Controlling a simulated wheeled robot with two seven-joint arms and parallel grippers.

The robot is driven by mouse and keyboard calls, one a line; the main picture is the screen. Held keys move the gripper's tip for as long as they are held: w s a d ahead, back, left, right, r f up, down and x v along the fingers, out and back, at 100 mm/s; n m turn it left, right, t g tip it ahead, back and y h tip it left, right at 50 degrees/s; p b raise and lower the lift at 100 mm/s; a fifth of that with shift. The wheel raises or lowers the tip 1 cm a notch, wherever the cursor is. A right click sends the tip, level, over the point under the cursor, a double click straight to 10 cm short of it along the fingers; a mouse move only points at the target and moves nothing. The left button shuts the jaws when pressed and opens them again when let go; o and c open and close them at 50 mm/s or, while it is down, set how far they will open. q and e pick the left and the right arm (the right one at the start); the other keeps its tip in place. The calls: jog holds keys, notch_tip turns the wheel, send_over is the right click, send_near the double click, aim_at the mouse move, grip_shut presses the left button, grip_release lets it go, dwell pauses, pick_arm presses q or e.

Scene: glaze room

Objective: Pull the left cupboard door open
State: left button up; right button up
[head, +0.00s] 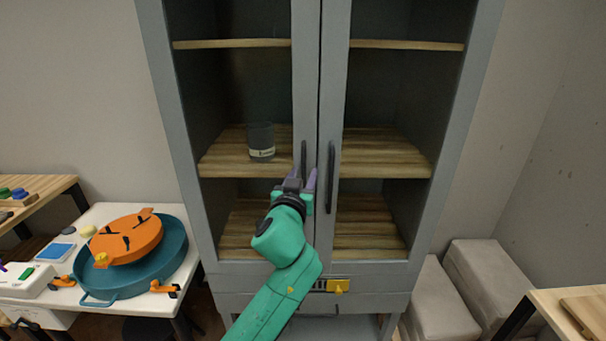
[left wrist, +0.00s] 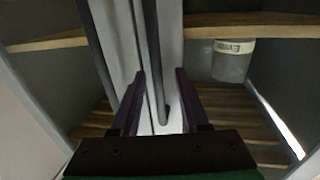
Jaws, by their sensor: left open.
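The grey cupboard (head: 165,120) has two see-through framed doors, both shut. The left door (head: 305,75) has a dark upright bar handle (head: 304,155) by the middle seam. The right door (head: 334,75) has a matching handle (head: 331,175). My left gripper (head: 301,176) is open at the lower part of the left handle. In the left wrist view, its two purple fingers (left wrist: 160,75) stand on either side of the left handle (left wrist: 154,60), with a gap to each side. Whether a finger touches the door frame is unclear. My right gripper is not in view.
A grey cup (head: 261,142) stands on a wooden shelf behind the left door. At left, a white table (head: 110,215) holds a teal basin (head: 180,250) and an orange disc (head: 130,238). Padded grey blocks (head: 490,275) and a wooden table (head: 570,300) stand at right.

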pick_arm(q)
jog(key=shift+d, duration=0.1)
jog(key=shift+c, duration=1)
grip_shut()
